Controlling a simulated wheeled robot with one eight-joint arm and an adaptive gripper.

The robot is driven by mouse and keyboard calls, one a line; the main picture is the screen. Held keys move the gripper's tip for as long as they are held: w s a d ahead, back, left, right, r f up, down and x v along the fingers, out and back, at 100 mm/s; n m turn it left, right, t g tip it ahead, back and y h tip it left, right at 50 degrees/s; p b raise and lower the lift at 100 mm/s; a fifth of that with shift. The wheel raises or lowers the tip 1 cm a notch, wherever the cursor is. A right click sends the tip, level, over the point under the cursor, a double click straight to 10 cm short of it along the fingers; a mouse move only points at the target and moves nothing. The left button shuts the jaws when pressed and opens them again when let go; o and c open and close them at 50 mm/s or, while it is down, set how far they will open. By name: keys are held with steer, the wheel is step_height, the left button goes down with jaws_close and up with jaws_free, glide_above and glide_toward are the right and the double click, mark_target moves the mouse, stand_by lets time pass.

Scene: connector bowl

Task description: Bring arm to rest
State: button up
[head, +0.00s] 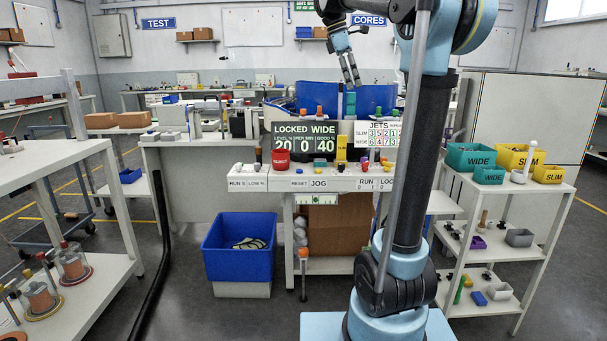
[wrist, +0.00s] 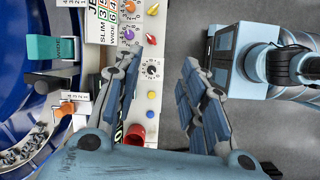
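My arm rises from its light blue base in front of the bench and bends over at the top of the head view. My gripper (head: 352,80) hangs from it, fingers down, above the blue bowl (head: 375,98) at the back of the bench. In the wrist view my gripper (wrist: 165,62) has its two fingers well apart with nothing between them. The bench's control panel (wrist: 130,40) and the grey floor show beyond the fingers. The bowl (wrist: 12,105) fills the left edge there, with small dark parts in it.
A shelf with green and yellow bins (head: 516,157) is at right, a white table (head: 70,180) at left.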

steer(key=s+d+f+m+y, duration=0.2)
steer(key=s+f+m, duration=0.6)
steer(key=s+f, duration=0.8)
step_height(320, 180, down, 3)
steer(key=shift+s+d+f+t, duration=0.1)
steer(key=shift+s+d+t, duration=0.25)
steer(key=shift+d, duration=0.35)
steer(key=s+f+m, duration=0.2)
steer(key=s+f, duration=0.2)
steer(key=f, duration=0.4)
steer(key=s+f+m+t+y, duration=0.1)
steer(key=s+f+m, duration=0.2)
steer(key=s+f, duration=0.2)
steer(key=s+f+m+y, duration=0.1)
steer(key=s+f, duration=0.4)
steer(key=f, duration=0.5)
steer(key=shift+s+a+f+m, duration=0.25)
steer(key=shift+f+m, duration=0.1)
steer(key=shift+m, duration=0.55)
steer(key=shift+c, duration=0.3)
steer(key=shift+s+f, duration=0.1)
steer(key=shift+f, duration=0.15)
steer(key=shift+c, duration=0.3)
steer(key=shift+a, duration=0.1)
